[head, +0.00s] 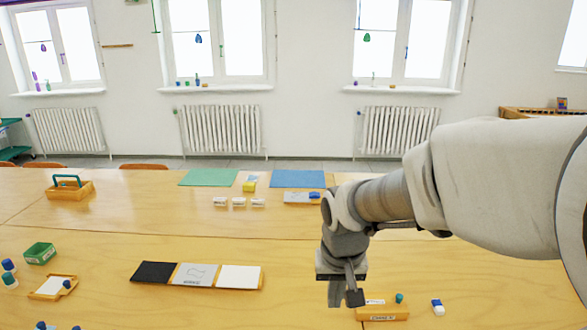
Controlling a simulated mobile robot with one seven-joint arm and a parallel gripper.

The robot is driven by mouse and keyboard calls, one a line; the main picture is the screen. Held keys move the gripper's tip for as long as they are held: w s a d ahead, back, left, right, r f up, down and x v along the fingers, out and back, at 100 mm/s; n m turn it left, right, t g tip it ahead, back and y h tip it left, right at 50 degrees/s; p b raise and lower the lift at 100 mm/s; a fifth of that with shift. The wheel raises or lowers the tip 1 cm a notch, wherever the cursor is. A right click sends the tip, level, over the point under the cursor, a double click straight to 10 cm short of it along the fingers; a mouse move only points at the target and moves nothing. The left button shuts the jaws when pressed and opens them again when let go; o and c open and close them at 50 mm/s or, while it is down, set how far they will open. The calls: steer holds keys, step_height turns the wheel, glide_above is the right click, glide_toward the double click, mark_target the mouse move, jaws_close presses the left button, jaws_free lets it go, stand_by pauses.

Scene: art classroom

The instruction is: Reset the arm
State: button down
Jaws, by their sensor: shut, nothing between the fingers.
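My arm reaches in from the right in the head view. My gripper (345,296) hangs fingers down over the front right part of the wooden table (300,262). Its fingers are together with nothing between them. The fingertips show just left of a small yellow-orange box (383,314) with a teal knob. I cannot tell how high the fingers are above the table.
A board with black, grey and white panels (197,276) lies left of my gripper. A white and blue piece (438,307) lies to the right. A green box (39,253), an orange basket (70,188), and green (209,177) and blue (297,179) mats are farther off. Mid-table is largely clear.

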steer(key=s+d+r+t+p, duration=0.1)
steer(key=s+d+r, duration=0.2)
steer(key=s+r, duration=0.3)
steer(key=s+d+r+t+p, duration=0.2)
steer(key=s+d+r, duration=0.1)
steer(key=s+r, duration=0.4)
steer(key=shift+s+d+r+p, duration=0.15)
steer(key=shift+s+r+p, duration=0.15)
steer(key=shift+s, duration=0.35)
steer(key=w+a+f+g+b, duration=0.2)
steer(key=w+a+f+b, duration=0.3)
steer(key=w+f, duration=0.3)
steer(key=w+a+f+g+b, duration=0.3)
steer(key=w+a+f+b, duration=0.3)
steer(key=f, duration=0.8)
steer(key=w+a, duration=0.2)
steer(key=w, duration=0.1)
steer(key=shift+w+a, duration=0.15)
steer(key=shift+w, duration=0.05)
step_height(320, 180, down, 14)
steer(key=b, duration=0.4)
steer(key=shift+a, duration=0.1)
steer(key=shift+f, duration=0.1)
